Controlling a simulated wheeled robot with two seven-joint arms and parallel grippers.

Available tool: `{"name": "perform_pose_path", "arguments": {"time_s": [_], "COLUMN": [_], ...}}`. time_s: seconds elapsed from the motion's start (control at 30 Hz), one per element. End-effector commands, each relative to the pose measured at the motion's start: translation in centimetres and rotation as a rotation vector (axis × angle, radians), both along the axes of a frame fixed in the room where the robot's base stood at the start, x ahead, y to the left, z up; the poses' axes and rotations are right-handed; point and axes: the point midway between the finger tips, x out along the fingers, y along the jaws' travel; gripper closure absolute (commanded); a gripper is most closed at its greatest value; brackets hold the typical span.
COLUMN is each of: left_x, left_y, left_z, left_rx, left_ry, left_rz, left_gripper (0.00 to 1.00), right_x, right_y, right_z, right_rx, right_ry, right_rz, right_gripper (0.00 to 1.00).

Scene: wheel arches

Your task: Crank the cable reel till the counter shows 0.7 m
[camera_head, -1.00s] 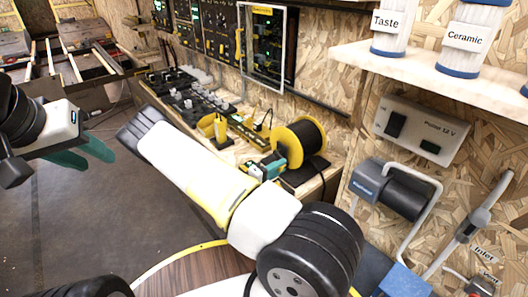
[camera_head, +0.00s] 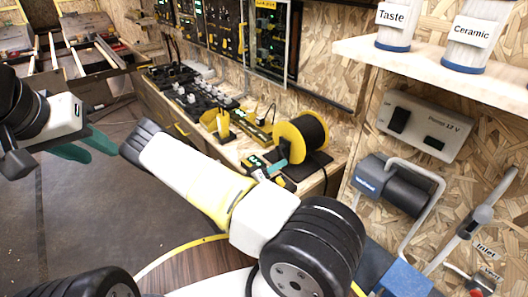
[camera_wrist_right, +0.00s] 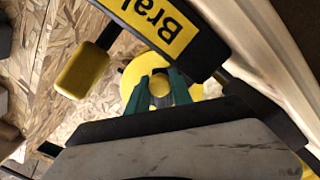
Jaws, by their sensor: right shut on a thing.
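The cable reel (camera_head: 311,128) has yellow flanges and a dark drum and stands on the bench. A small dark box with yellow edges and a green-lit part (camera_head: 255,163) is beside it; I cannot read any counter value. My right gripper (camera_head: 277,168) is at the reel's near side, partly hidden in the head view. My left gripper (camera_head: 88,147) is open and empty at the left, far from the reel.
A yellow handle (camera_wrist_right: 82,70) and a black part with a yellow label reading "Brak" (camera_wrist_right: 160,25) are close to my right gripper. Switch rows (camera_head: 185,95) line the bench. A shelf (camera_head: 440,75) with labelled jars and a grey power box (camera_head: 424,127) are at the right.

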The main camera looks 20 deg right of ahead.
Motion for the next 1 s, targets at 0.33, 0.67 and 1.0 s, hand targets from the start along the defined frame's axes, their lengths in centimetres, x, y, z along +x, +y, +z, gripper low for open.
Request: {"name": "perform_pose_path", "arguments": {"time_s": [0.33, 0.67, 1.0], "left_x": [0.0, 0.0, 0.0], "left_y": [0.0, 0.0, 0.0], "left_z": [0.0, 0.0, 0.0], "left_rx": [0.0, 0.0, 0.0], "left_ry": [0.0, 0.0, 0.0], "left_rz": [0.0, 0.0, 0.0], "left_gripper": [0.64, 0.64, 0.64], "right_x": [0.0, 0.0, 0.6], "right_y": [0.1, 0.0, 1.2], "right_z": [-0.2, -0.1, -0.1], "right_rx": [0.006, 0.004, 0.006], "right_ry": [-0.004, -0.004, -0.006], "right_rz": [0.0, 0.001, -0.002], "right_gripper": [1.0, 0.52, 0.52]}}
